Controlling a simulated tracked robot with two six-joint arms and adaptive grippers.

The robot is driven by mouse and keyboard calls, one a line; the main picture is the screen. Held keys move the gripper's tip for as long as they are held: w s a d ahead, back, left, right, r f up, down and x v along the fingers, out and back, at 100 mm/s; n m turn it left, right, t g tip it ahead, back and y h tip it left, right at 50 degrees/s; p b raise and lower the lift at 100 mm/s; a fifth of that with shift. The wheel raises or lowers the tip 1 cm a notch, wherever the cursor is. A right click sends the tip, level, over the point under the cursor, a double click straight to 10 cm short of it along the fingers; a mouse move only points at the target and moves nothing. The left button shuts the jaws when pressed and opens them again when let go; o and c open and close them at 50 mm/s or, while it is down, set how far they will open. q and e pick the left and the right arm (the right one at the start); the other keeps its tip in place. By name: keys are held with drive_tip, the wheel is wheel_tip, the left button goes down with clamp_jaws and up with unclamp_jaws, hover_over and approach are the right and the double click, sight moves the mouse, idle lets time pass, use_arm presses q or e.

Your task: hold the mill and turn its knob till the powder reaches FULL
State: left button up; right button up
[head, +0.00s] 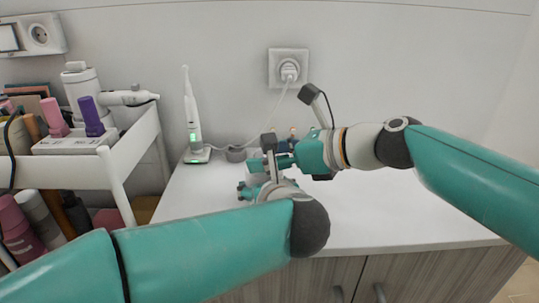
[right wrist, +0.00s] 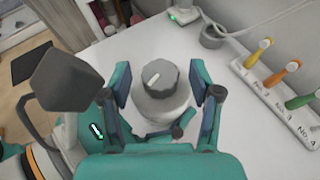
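The mill's light body (right wrist: 160,104) stands upright in the right wrist view. Its dark grey knob (right wrist: 154,78) is on top, with a white pointer mark slanting up to the right. My right gripper (right wrist: 158,82) is open, one finger on each side of the knob with gaps between. In the head view the right gripper (head: 274,154) hides most of the mill. My left gripper (head: 256,188) is low beside the mill; whether its fingers close on the body is hidden. The powder and the FULL mark are not visible.
A white rack (right wrist: 275,85) with coloured handles and number labels stands to the right in the wrist view. An electric toothbrush (head: 192,115) on its charger and a small grey cup (head: 236,154) stand behind. A cosmetics cart (head: 75,173) is at left. The countertop's right side is clear.

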drive_tip(key=c, duration=1.1)
drive_tip(key=shift+c, duration=0.2)
drive_tip(key=n+g, duration=0.1)
drive_tip(key=n+g+y, duration=0.1)
drive_tip(key=n+g, duration=0.1)
drive_tip(key=shift+w+d+y, duration=0.1)
drive_tip(key=shift+w+y, duration=0.2)
drive_tip(key=shift+w+n+g, duration=0.2)
drive_tip(key=shift+n+g, duration=1.6)
drive_tip(key=shift+g, duration=0.7)
drive_tip(key=shift+s+n+g, duration=0.1)
drive_tip(key=shift+n+g, duration=0.2)
drive_tip(key=shift+n, duration=0.2)
drive_tip(key=o, duration=1.2)
drive_tip(key=shift+c, duration=0.2)
